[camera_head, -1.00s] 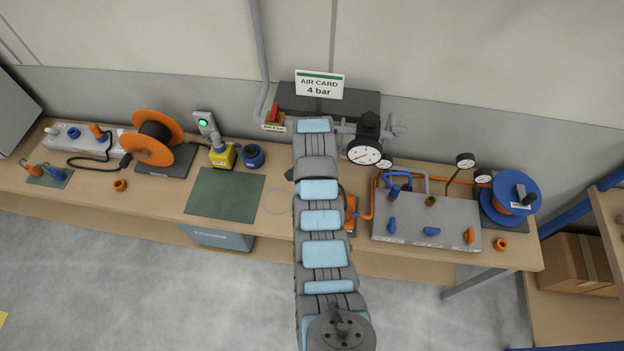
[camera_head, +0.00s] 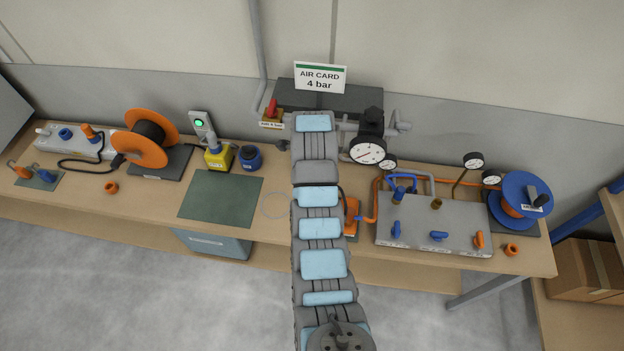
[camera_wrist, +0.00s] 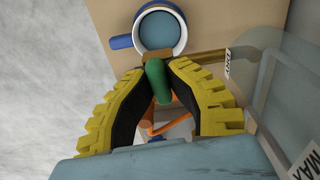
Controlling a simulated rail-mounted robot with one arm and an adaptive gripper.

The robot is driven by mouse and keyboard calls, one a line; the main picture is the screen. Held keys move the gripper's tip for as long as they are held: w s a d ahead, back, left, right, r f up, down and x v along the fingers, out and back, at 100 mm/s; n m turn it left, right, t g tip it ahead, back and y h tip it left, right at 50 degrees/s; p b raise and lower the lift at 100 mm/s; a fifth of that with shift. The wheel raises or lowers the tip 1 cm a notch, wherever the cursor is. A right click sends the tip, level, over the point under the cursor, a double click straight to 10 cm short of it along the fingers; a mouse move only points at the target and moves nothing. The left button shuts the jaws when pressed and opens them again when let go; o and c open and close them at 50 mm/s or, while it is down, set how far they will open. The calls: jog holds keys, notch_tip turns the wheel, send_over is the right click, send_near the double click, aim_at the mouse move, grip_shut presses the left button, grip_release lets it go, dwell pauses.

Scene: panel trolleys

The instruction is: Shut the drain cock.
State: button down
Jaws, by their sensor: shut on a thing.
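In the wrist view a small green handle (camera_wrist: 156,80) sits between the tips of my gripper (camera_wrist: 159,73). The yellow fingers are closed on it from both sides. I take it for the drain cock's handle; a tag beside it (camera_wrist: 228,60) is only partly readable. The valve body under the handle is hidden by the fingers, so I cannot tell whether the cock is open or shut. In the head view my arm covers my gripper and the handle.
A round blue-rimmed cup (camera_wrist: 160,29) is just beyond the fingertips. A clear bowl with a MAX label (camera_wrist: 306,164) is close at the right. On the bench, a pressure gauge (camera_head: 367,151) and a grey valve panel (camera_head: 430,222) stand right of my arm; a green mat (camera_head: 219,198) lies left.

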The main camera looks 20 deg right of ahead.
jog(key=c, duration=0.9)
grip_release()
jog(key=shift+f, duration=0.15)
jog(key=shift+m, duration=0.3)
notch_tip(320, 180, up, 8)
jog(key=p, duration=0.7)
jog(key=shift+f, duration=0.35)
